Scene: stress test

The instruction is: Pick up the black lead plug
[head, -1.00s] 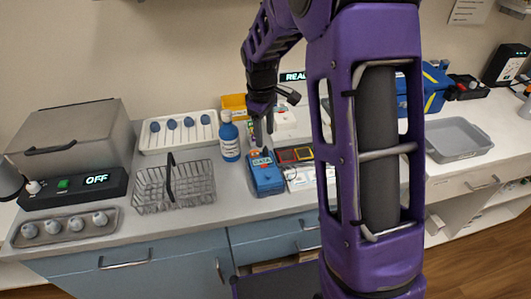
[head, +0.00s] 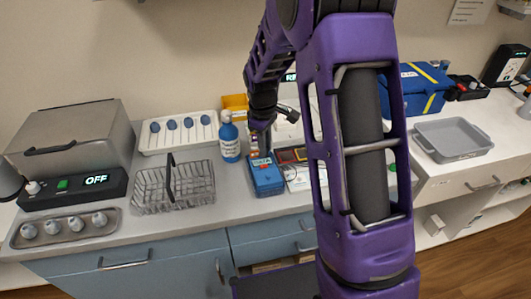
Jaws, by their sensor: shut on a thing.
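My gripper (head: 262,146) points down just above the back end of a blue meter (head: 266,178) on the counter. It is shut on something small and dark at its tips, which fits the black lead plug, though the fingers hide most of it. I cannot tell whether the plug touches the meter. Thin dark leads show faintly beside the meter.
A dark panel with coloured squares (head: 291,156) and a white box (head: 298,178) lie close on the right. My arm blocks the counter further right.

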